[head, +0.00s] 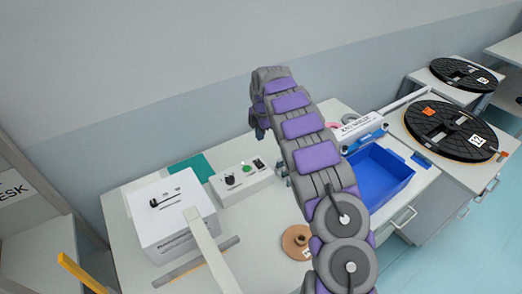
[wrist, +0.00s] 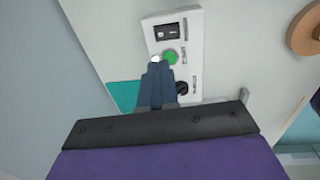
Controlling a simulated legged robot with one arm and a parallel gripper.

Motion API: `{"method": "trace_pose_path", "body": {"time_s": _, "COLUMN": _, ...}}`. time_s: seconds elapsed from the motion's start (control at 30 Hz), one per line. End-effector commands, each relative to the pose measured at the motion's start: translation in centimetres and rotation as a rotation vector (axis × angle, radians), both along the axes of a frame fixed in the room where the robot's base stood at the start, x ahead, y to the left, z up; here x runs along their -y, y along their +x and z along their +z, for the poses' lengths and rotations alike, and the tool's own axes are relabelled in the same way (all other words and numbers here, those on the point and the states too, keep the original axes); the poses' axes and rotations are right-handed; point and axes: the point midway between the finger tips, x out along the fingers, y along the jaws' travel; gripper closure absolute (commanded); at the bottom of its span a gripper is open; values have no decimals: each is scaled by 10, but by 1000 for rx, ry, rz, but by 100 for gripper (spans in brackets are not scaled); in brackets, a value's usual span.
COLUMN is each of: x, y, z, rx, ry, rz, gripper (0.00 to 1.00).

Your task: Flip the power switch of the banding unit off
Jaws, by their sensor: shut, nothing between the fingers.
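A pale control box (head: 232,196) sits on the bench, with a black rocker switch (head: 259,164), a green button (head: 247,169) and a black knob (head: 230,180). I cannot read a name on it. In the wrist view, the rocker switch (wrist: 167,32) is at the box's far end, beyond the green button (wrist: 170,57). A small white lamp (wrist: 156,59) is beside the button. Which way the rocker is tipped cannot be told. My gripper (wrist: 158,68) is shut and empty. Its tips appear over the panel just short of the button and partly cover the panel, apart from the rocker.
A white box (head: 174,232) with a black fitting stands left of the control box. A teal mat (head: 190,167) lies behind. A brown spool (head: 297,242) and a blue tray (head: 380,180) are to the right. Large black reels (head: 450,132) stand farther right.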

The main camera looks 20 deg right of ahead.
Motion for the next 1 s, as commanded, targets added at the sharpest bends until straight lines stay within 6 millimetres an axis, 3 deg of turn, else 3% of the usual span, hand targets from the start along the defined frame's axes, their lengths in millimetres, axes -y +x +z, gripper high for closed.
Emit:
{"method": "trace_pose_path", "body": {"time_s": 0.27, "x": 5, "y": 2, "z": -26, "rx": -2, "ry": 7, "rz": -2, "gripper": 100}}
{"method": "trace_pose_path", "body": {"time_s": 0.8, "x": -2, "y": 14, "z": -125, "rx": -3, "ry": 4, "rz": 0, "gripper": 100}}
{"method": "trace_pose_path", "body": {"time_s": 1.0, "x": 1, "y": 16, "z": -138, "rx": 0, "ry": 4, "rz": -2, "gripper": 100}}
